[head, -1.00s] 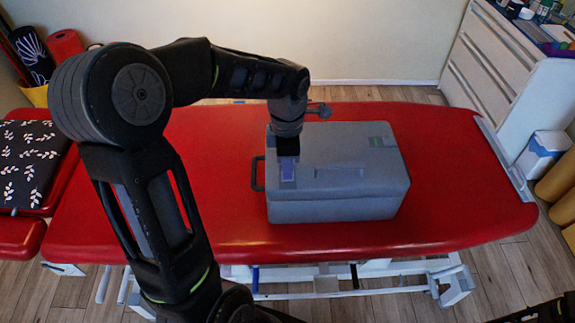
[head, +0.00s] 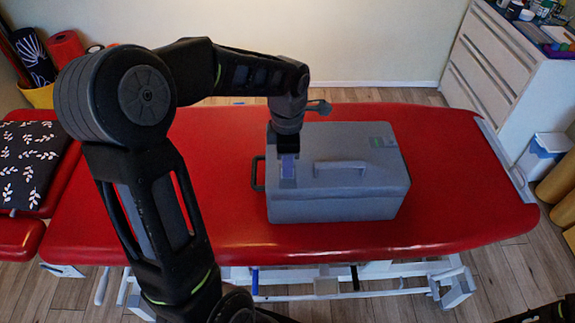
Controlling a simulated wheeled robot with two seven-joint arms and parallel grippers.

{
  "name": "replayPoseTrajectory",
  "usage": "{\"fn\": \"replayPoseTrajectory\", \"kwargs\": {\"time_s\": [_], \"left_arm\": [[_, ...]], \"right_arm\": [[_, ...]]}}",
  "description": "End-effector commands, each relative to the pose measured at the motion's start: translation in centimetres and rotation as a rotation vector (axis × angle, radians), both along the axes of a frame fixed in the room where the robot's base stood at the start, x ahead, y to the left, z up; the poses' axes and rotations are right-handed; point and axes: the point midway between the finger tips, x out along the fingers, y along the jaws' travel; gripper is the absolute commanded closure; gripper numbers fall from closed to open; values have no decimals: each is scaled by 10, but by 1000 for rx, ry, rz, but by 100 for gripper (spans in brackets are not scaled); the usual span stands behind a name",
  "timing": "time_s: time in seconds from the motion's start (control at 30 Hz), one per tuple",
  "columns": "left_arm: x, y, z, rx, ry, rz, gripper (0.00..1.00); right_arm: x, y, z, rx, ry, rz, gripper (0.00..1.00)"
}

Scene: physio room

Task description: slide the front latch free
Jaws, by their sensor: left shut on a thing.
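A grey case (head: 345,205) with a lid stands closed on the red treatment table. My left gripper (head: 287,155) comes down from above and is shut at the far end of this latch. The fingertips and the part they grip are mostly hidden by the gripper body. A grey carry handle (head: 340,166) stands up on the lid. A black side handle (head: 257,174) is on the case's left end. My right gripper is not in view.
The red table (head: 460,190) is bare to the right of the case. A patterned black cushion (head: 28,165) lies at the far left. A white drawer cabinet (head: 490,60) and a white bin (head: 543,155) stand at the right.

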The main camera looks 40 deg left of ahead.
Motion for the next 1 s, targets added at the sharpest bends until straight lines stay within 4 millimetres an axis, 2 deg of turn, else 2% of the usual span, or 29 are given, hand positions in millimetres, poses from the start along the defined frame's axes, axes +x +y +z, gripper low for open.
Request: {"fn": "replayPoseTrajectory", "kwargs": {"time_s": [0.03, 0.3, 0.63, 0.77, 1.0], "left_arm": [[0, 0, 0, 0, -1, 2, 88], [0, 0, 0, -1, -1, 2, 67], [0, 0, 4, 0, -1, 2, 67], [1, 0, 18, 0, -4, 2, 67], [1, 0, 57, 0, -5, 2, 67]], "right_arm": [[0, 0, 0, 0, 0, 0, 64], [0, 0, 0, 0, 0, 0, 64], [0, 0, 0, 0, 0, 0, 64], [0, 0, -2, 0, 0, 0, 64], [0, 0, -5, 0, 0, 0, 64]]}}
